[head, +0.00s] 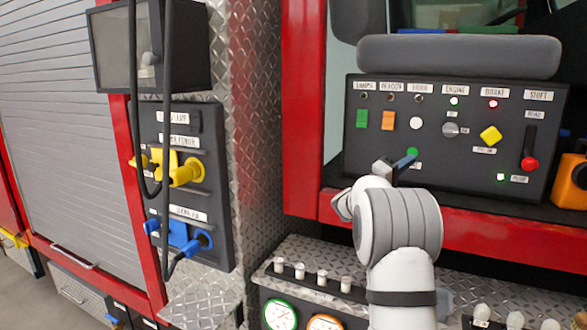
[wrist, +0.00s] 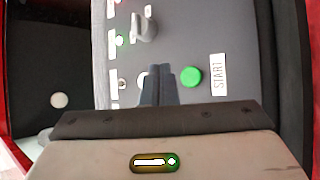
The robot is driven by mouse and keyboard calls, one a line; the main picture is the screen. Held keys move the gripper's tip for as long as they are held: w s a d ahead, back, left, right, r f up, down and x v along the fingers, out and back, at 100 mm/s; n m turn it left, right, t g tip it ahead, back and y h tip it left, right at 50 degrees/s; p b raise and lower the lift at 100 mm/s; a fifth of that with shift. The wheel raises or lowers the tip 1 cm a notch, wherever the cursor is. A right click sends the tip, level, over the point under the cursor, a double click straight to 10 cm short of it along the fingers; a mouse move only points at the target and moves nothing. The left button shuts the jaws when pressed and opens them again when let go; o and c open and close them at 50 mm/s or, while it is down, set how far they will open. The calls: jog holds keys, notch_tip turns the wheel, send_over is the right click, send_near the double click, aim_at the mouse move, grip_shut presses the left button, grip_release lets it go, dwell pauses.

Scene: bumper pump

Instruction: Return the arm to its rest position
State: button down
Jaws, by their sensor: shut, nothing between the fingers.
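My arm (head: 400,225) rises from the lower middle of the head view, white with grey bands, and reaches up toward the dark control panel (head: 365,165). My gripper (head: 404,162) is in front of the panel's lower left part, close to a green button. In the wrist view my gripper (wrist: 158,72) has its two dark fingers together and empty. The green button (wrist: 191,77), beside the START label (wrist: 218,75), is just right of the fingertips there. I cannot tell whether the fingertips touch the panel.
The panel carries a red-knobbed lever (head: 530,163), a yellow knob (head: 490,135) and a grey knob (head: 450,129). A grey padded bar (head: 460,55) runs above it. A ledge with several small levers (head: 322,277) and gauges lies below. Hanging cables (head: 165,120) are at left.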

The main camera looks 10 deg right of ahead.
jog(key=s+a+f+g+y, duration=0.2)
jog(key=s+a+f+y, duration=0.3)
jog(key=s, duration=0.4)
jog(key=s+a+f+g+y, duration=0.2)
jog(key=s+a+f+y, duration=0.25)
jog(key=s, duration=0.55)
jog(key=s+a+f+y, duration=0.6)
jog(key=s+a, duration=0.3)
jog(key=a, duration=0.2)
jog(key=s+a+f+n+t+y+p, duration=0.1)
jog(key=s+a+f+y, duration=0.5)
jog(key=s+a, duration=0.3)
jog(key=a+y, duration=0.1)
jog(key=a, duration=0.1)
jog(key=shift+a, duration=0.3)
